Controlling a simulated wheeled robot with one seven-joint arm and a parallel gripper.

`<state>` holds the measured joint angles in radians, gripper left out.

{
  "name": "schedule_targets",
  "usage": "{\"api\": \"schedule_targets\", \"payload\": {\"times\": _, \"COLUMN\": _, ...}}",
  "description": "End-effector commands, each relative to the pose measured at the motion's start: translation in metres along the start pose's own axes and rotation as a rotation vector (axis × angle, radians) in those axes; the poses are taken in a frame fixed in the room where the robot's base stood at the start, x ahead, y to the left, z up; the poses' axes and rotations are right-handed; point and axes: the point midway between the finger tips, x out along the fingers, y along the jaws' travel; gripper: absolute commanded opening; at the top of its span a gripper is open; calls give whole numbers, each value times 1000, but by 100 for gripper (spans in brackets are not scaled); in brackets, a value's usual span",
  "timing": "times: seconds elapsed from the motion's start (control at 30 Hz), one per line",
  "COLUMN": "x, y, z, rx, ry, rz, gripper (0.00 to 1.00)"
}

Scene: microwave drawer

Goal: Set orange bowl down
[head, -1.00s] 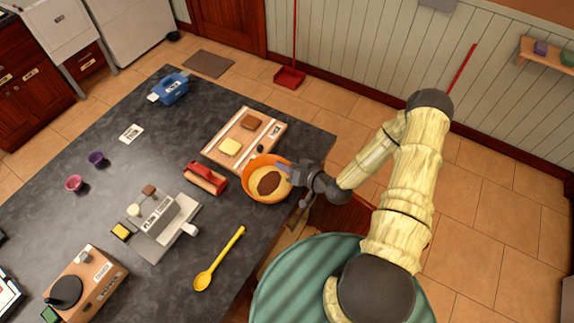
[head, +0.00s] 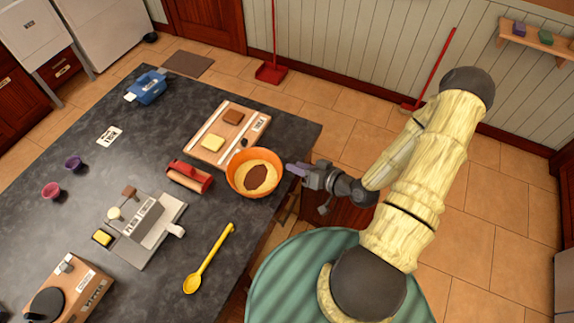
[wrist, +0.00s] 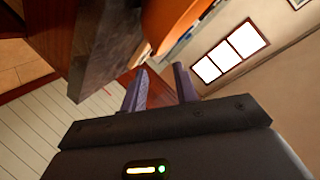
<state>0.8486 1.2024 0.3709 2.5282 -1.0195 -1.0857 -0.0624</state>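The orange bowl (head: 236,183) stands upright on the dark counter near its right edge, with a tan and brown filling inside. It also shows at the top of the wrist view (wrist: 172,22). My gripper (head: 296,169) is just to the right of the bowl in the head view, apart from its rim. In the wrist view the two purple fingers (wrist: 160,85) are spread, with nothing between them.
A red-handled roller (head: 188,176) lies left of the bowl, and a wooden board (head: 208,127) with blocks lies behind it. A yellow spoon (head: 208,260) and a grey device (head: 150,225) are nearer the front. The counter's right edge (head: 290,180) is close to my gripper.

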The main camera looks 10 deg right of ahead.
Motion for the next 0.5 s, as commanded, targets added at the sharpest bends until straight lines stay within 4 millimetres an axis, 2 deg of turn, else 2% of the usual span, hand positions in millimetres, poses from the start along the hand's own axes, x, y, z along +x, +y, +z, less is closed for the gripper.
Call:
{"api": "schedule_targets", "payload": {"times": 0.13, "x": -12, "y": 0, "z": 0, "rx": 0, "ry": 0, "rz": 1, "gripper": 30}}
{"api": "schedule_targets", "payload": {"times": 0.5, "x": -13, "y": -1, "z": 0, "rx": 1, "ry": -1, "rz": 0, "gripper": 30}}
